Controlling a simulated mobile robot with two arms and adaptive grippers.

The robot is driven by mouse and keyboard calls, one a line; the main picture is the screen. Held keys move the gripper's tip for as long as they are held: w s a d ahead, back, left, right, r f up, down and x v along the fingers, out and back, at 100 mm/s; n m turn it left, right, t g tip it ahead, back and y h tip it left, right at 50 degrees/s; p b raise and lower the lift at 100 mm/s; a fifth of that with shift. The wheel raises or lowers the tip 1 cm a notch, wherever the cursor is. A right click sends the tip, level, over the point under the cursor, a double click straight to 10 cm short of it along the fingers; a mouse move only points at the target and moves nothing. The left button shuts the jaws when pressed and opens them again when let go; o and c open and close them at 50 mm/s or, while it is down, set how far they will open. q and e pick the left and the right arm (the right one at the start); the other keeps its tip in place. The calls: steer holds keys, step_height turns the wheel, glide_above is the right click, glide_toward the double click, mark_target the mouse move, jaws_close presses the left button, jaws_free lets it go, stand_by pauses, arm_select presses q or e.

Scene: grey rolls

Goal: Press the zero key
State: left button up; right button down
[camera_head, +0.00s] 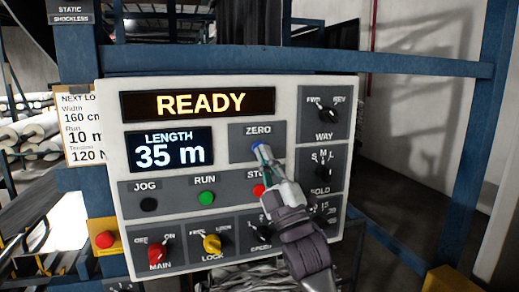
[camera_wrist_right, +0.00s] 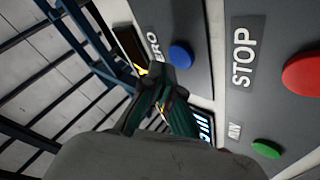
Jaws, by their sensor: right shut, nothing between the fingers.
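The control panel (camera_head: 113,112) fills the middle of the head view. Its display reads READY and the length display shows 35 m. The zero key is a round blue button (camera_head: 256,146) under the ZERO label, partly hidden by my right gripper (camera_head: 265,157). My right gripper is shut and empty, with its tips at the key's lower right in this view. In the right wrist view the blue key (camera_wrist_right: 181,54) shows whole, just beyond and right of the shut fingertips (camera_wrist_right: 158,80). I cannot tell whether they touch the panel. My left gripper is not in view.
Below are the red STOP button (camera_head: 259,190), the green RUN button (camera_head: 206,197) and the black JOG button (camera_head: 149,204). Rotary knobs line the right side and bottom, including red MAIN (camera_head: 161,251) and yellow LOCK (camera_head: 212,243). A blue frame (camera_head: 300,62) surrounds the panel.

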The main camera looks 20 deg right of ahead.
steer(key=shift+w, duration=0.2)
steer(key=shift+w, duration=0.25)
steer(key=shift+w, duration=0.4)
stand_by(0.9)
stand_by(0.3)
steer(key=shift+s, duration=0.8)
steer(key=s, duration=0.5)
steer(key=shift+d+p, duration=0.1)
steer(key=shift+p, duration=0.3)
